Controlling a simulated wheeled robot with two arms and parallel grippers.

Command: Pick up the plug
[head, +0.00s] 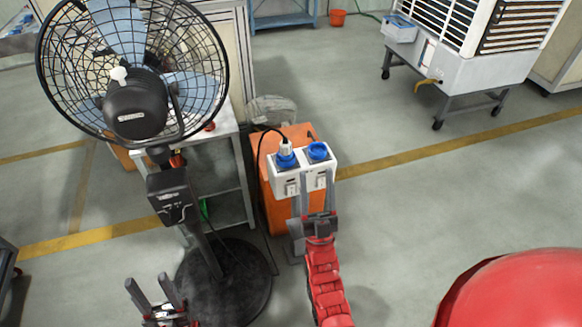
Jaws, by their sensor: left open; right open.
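The white plug (285,147) stands in the left blue-rimmed socket of a white socket box (291,187), with a black cable running from it to the left and down. The other blue socket (318,151) is empty. My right gripper (314,176) is open, its two fingers pointing at the front of the box, below the sockets. Whether the fingers touch the box I cannot tell. The plug is clear of both fingers. My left gripper (148,281) is open and empty at the bottom left, well away from the plug.
A black pedestal fan (136,104) stands on the left, its round base (224,285) on the floor near my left gripper. An orange cabinet (271,203) is behind the socket box. A white cooler on a wheeled stand (461,78) is at the upper right.

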